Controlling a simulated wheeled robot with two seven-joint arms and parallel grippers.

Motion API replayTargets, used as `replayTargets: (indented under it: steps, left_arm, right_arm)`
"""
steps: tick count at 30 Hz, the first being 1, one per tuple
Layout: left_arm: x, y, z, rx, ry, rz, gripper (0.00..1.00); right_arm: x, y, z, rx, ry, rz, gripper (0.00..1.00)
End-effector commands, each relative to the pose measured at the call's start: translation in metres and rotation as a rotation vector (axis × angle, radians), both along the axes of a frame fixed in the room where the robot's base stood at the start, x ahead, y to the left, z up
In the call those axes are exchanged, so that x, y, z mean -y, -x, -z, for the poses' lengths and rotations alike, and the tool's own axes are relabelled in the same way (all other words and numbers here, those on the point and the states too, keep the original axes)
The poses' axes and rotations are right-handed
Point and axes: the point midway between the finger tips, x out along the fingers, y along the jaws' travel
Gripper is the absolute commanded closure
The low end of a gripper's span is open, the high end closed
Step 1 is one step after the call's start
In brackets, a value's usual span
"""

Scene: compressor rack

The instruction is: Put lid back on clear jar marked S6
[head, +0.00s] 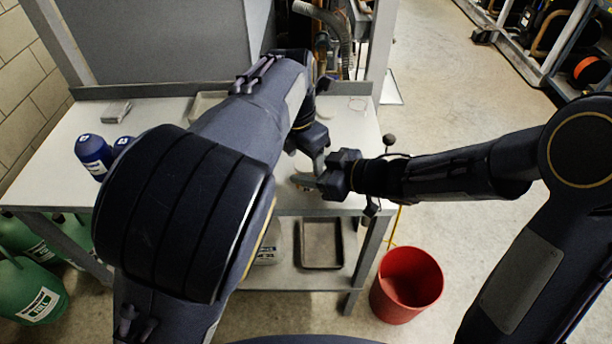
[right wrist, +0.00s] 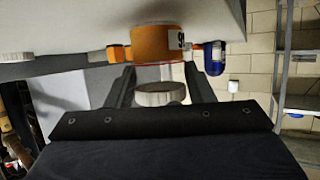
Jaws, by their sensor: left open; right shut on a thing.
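In the right wrist view, which is upside down, the jar marked S6 (right wrist: 158,43) stands on the worktable with orange contents and a white label. A white round lid (right wrist: 160,94) sits between the fingers of my right gripper (right wrist: 160,80), shut on it, in line with the jar's mouth and seemingly apart from it. In the head view my right gripper (head: 312,181) is low over the table's front edge. My left gripper (head: 319,167) is open close beside it; its fingertips are partly hidden. The arms and grippers hide the jar in the head view.
Blue-capped containers (head: 93,152) stand on the left of the worktable (head: 60,165). A shallow tray (head: 204,106) lies at the back. A dark tray (head: 321,243) is on the lower shelf. A red bucket (head: 407,284) stands on the floor at right. Green jugs (head: 32,292) are at left.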

Motion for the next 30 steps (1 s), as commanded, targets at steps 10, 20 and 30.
replayTargets:
  steps: [10,20,30]
  left_arm:
    - [0.004,0.001,-0.042,0.002,0.009,0.008,0.33]
    - [0.004,0.001,-0.045,0.004,0.009,0.007,0.45]
    - [-0.008,0.011,-0.11,0.004,0.006,-0.003,0.47]
  right_arm:
    - [-0.001,0.0,0.001,-0.002,0.002,-0.002,1.0]
    - [-0.001,0.001,0.001,-0.003,0.003,-0.002,1.0]
    - [0.0,0.001,0.001,-0.003,0.003,-0.002,1.0]
